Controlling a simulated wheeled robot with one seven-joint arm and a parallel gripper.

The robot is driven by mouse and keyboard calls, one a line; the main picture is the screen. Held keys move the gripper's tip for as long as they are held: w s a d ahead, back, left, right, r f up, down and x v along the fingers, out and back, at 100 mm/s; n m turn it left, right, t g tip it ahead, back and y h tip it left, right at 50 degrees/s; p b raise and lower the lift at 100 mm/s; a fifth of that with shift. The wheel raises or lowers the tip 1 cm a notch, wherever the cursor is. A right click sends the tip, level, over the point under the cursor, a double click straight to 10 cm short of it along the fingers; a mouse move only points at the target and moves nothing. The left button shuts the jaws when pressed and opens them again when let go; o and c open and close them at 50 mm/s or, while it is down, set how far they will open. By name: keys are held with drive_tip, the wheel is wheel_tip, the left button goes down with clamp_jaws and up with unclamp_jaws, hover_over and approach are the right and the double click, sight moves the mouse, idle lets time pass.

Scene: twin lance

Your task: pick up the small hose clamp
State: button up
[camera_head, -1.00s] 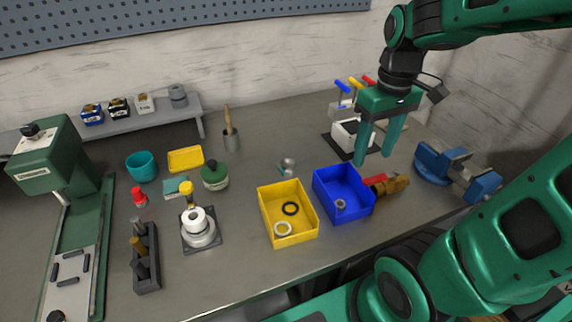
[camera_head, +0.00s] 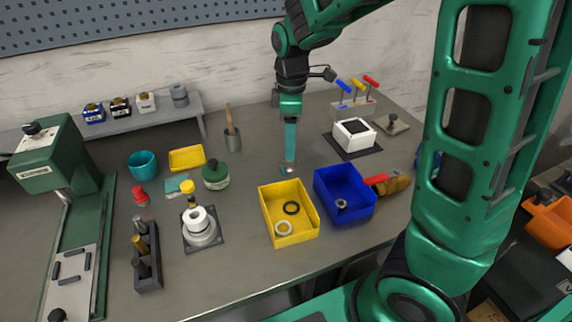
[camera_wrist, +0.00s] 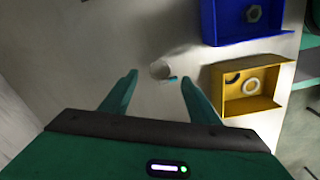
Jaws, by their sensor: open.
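The small hose clamp (camera_head: 287,170) looks like a small silvery ring with a teal bit. It lies on the grey bench behind the yellow bin, partly hidden by my gripper's finger in the head view. My gripper (camera_head: 289,160) points down directly over it, with its fingers seen edge-on. In the wrist view the clamp (camera_wrist: 160,70) shows between and slightly beyond the two fingertips (camera_wrist: 159,79), with a gap on each side. The jaws are open and empty. I cannot tell the exact height of the tips above the bench.
A yellow bin (camera_head: 264,222) with two rings and a blue bin (camera_head: 326,190) with a nut-like part stand in front of the clamp. A green-lidded jar (camera_head: 215,177) stands to the left. A white box (camera_head: 354,134) sits at the back right. The bench behind the clamp is clear.

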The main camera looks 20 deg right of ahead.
sight(287, 165)
drive_tip(key=shift+f, duration=2.95)
drive_tip(key=c, duration=1.1)
drive_tip(key=shift+r, duration=0.1)
